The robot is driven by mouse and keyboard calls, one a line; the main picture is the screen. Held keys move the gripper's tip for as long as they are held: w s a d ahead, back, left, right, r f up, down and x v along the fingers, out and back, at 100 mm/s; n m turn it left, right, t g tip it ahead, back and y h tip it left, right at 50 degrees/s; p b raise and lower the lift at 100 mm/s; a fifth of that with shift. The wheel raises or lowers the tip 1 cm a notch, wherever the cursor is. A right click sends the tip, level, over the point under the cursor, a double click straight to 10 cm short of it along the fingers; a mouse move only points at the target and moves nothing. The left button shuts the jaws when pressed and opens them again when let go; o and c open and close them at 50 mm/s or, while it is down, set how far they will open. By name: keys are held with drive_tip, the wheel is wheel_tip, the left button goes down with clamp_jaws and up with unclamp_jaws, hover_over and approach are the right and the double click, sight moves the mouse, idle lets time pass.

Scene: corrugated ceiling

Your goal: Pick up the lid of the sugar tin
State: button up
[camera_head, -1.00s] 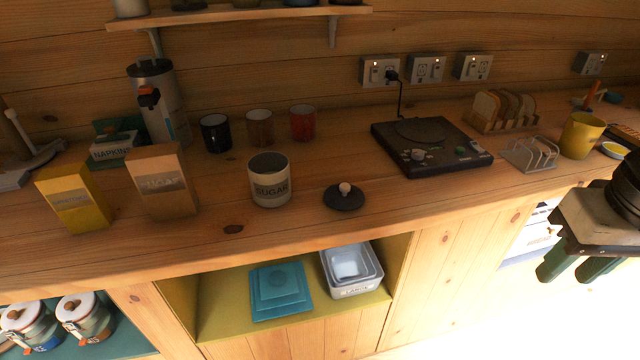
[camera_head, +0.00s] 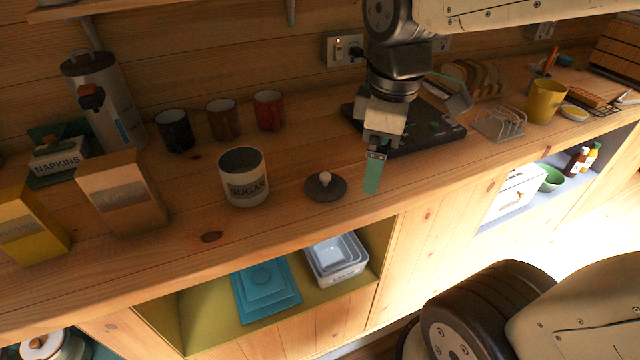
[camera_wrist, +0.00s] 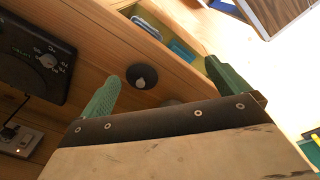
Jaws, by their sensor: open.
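The lid (camera_head: 325,187) is a dark round disc with a pale knob, lying flat on the wooden counter. It also shows in the wrist view (camera_wrist: 142,76), between and beyond my two green fingers. The sugar tin (camera_head: 243,178) is white, labelled SUGAR, and stands open to the left of the lid. My gripper (camera_head: 372,176) is open and empty, just right of the lid and apart from it. In the head view the fingers overlap, so one hides the other. In the wrist view the gripper (camera_wrist: 162,85) shows both fingers wide apart.
A dark hotplate (camera_head: 410,128) stands behind my gripper. Three mugs stand behind the tin, the red one (camera_head: 269,110) nearest the lid. A toast rack (camera_head: 498,124) and yellow cup (camera_head: 545,101) are to the right. The counter around the lid is clear. An open shelf (camera_head: 205,309) lies below.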

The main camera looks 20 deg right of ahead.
drive_tip(key=w+f+n, duration=0.2)
drive_tip(key=w+n, duration=0.4)
drive_tip(key=n, duration=1)
hover_over(325, 175)
drive_tip(key=s, duration=0.1)
drive_tip(key=shift+g, duration=0.4)
drive_tip(key=f, duration=0.5)
drive_tip(key=shift+d, duration=0.4)
drive_tip(key=shift+w+a+f+n, duration=0.1)
drive_tip(key=shift+w+f+n, duration=0.1)
drive_tip(key=shift+w+n, duration=0.1)
drive_tip(key=shift+w+f, duration=0.15)
drive_tip(key=shift+f, duration=0.15)
drive_tip(key=f, duration=0.7)
drive_tip(key=shift+a+f, duration=0.25)
drive_tip(key=c, duration=0.8)
